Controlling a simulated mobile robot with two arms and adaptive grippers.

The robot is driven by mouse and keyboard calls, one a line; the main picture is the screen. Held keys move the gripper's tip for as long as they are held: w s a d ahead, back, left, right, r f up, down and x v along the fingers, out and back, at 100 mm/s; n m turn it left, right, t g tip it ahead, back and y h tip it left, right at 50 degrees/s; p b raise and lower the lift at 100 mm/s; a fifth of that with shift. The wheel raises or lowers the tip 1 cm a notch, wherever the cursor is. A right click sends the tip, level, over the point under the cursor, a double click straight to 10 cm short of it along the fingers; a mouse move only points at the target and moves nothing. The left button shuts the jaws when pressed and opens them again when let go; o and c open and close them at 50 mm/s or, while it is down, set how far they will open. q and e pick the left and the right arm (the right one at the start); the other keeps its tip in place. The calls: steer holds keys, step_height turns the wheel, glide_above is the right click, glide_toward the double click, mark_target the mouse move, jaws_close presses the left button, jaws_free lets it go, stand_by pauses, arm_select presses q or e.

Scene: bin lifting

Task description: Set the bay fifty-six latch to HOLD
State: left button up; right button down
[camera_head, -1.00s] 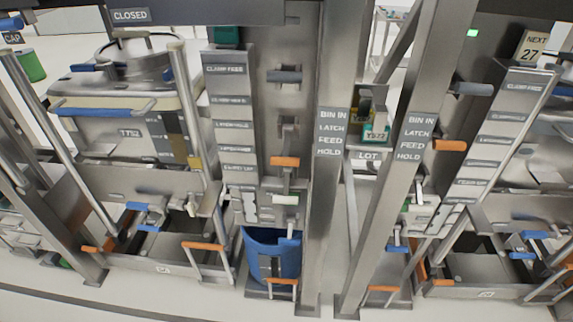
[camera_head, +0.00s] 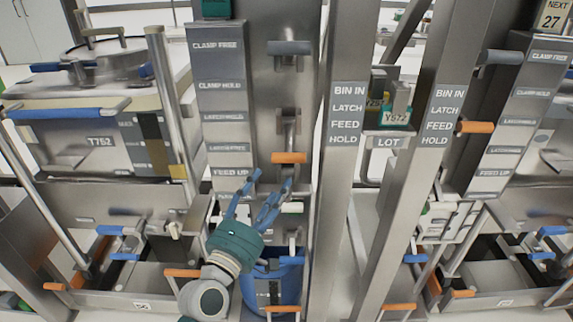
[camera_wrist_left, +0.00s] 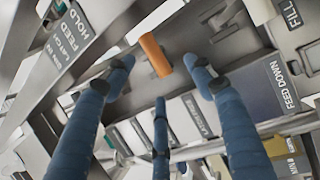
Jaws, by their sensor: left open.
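The orange-handled lever (camera_head: 289,157) sits on the steel column of the left bay, whose floor plate (camera_head: 141,305) seems to read 56. Its handle is about level with the lower latch label (camera_head: 229,149), below the upper one (camera_head: 224,117). My left gripper (camera_head: 271,180) is open and empty, its blue fingers just below and left of the handle in the head view. In the left wrist view the orange handle (camera_wrist_left: 155,55) lies ahead between the spread fingertips (camera_wrist_left: 160,68); I see no clear contact. My right gripper is out of view.
A grey handle (camera_head: 289,48) is above, and a white handle (camera_head: 291,207) is below, partly behind my fingers. A blue bucket (camera_head: 290,275) stands underneath. An upright post (camera_head: 345,200) stands close on the right. A T752 bin (camera_head: 75,150) is at left.

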mark_target(286, 158)
arm_select(q)
steer(key=x, duration=0.3)
steer(key=r+x, duration=0.1)
steer(key=x, duration=0.3)
steer(key=p+x, duration=0.1)
steer(key=x, duration=0.3)
steer(key=shift+s+r, duration=0.25)
steer(key=shift+r, duration=0.05)
